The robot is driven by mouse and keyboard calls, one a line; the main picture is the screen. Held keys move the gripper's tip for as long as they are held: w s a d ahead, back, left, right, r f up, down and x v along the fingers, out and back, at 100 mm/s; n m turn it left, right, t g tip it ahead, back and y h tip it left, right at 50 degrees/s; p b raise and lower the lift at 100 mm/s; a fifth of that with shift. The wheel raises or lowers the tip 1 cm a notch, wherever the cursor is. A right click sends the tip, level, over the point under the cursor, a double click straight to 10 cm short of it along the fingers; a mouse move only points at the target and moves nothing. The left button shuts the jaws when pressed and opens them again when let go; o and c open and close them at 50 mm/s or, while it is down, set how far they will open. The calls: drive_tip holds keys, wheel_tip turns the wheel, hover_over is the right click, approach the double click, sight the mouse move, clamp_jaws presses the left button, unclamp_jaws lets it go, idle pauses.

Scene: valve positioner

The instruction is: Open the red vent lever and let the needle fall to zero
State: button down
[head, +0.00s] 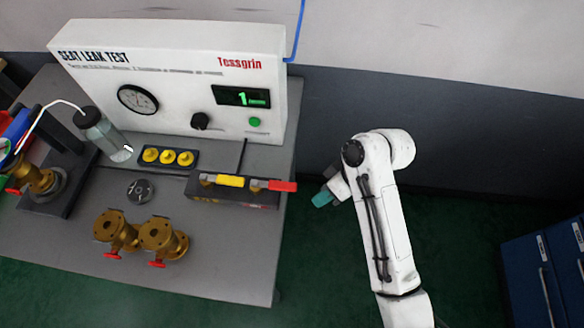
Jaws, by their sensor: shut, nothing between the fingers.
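The red vent lever (282,186) lies level at the right end of a dark valve block on the bench, its tip reaching the bench's right edge. A yellow lever (230,181) lies in line with it on the same block. The round dial gauge (138,99) is on the white panel; its needle is too small to read surely. My gripper (321,199) shows as a small teal tip, shut and empty, off the bench to the right of the red lever and apart from it.
The white test panel (180,60) has a green display (242,97) reading 1. Brass valves (115,230) with red handles stand at the bench front. A clear bottle (103,135) stands left. Blue drawers (545,270) are far right; green floor between is clear.

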sight(273, 185)
drive_tip(key=w+a+r+n+g+h+b, duration=0.1)
drive_tip(key=w+a+r+n+g, duration=0.2)
drive_tip(key=w+r+n, duration=0.5)
drive_tip(key=w+r+g, duration=0.1)
drive_tip(key=w+r, duration=0.3)
drive_tip(key=r, duration=0.1)
drive_tip(key=shift+w+a+n, duration=0.3)
drive_tip(key=s+a+f+p, duration=0.4)
drive_tip(key=s+f, duration=0.3)
drive_tip(key=s, duration=0.1)
drive_tip(key=shift+s+f, duration=0.3)
drive_tip(key=shift+f, duration=0.1)
drive_tip(key=shift+a, duration=0.1)
